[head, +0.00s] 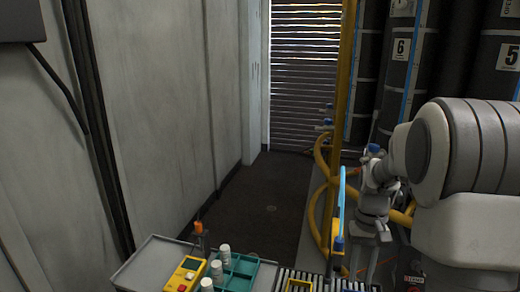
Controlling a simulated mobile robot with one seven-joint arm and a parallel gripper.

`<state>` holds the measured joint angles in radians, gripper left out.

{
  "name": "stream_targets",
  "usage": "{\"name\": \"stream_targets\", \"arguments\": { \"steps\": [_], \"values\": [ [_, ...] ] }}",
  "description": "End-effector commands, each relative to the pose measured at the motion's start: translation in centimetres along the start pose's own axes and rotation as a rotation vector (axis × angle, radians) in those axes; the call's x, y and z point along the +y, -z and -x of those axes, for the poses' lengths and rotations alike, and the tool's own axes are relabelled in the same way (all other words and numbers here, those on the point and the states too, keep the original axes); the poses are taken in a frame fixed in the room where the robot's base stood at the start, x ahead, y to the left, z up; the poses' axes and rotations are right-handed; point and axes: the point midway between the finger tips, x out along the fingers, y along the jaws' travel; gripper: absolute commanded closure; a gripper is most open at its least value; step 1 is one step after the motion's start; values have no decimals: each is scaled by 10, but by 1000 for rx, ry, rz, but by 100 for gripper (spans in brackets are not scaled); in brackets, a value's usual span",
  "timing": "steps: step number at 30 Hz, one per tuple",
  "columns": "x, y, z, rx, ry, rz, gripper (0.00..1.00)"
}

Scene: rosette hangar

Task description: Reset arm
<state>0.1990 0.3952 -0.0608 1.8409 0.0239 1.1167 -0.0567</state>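My arm shows as large grey and white links at the right edge. Smaller pale links beside it hang down toward the bottom of the picture. My gripper (358,262) seems to be at their lower end, small and dark, close to the right side of a ribbed surface. I cannot make out its fingers, or whether it holds anything. A thin, upright light-blue strip (341,203) stands just left of these links. I cannot tell whether it touches them.
A yellow post (345,70) and hose stand behind. Dark floor (262,205) beyond is clear.

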Motion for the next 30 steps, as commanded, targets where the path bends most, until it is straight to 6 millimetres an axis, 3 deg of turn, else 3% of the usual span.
{"name": "stream_targets", "arguments": {
  "steps": [1,6,15,24,30],
  "values": [
    [-6,-12,23,37,-1,11,70],
    [-22,-47,70,146,-2,45,70],
    [-44,-115,134,340,1,107,70],
    [-58,-184,172,534,10,169,70],
    [-62,-218,182,642,18,202,70]
  ]
}}
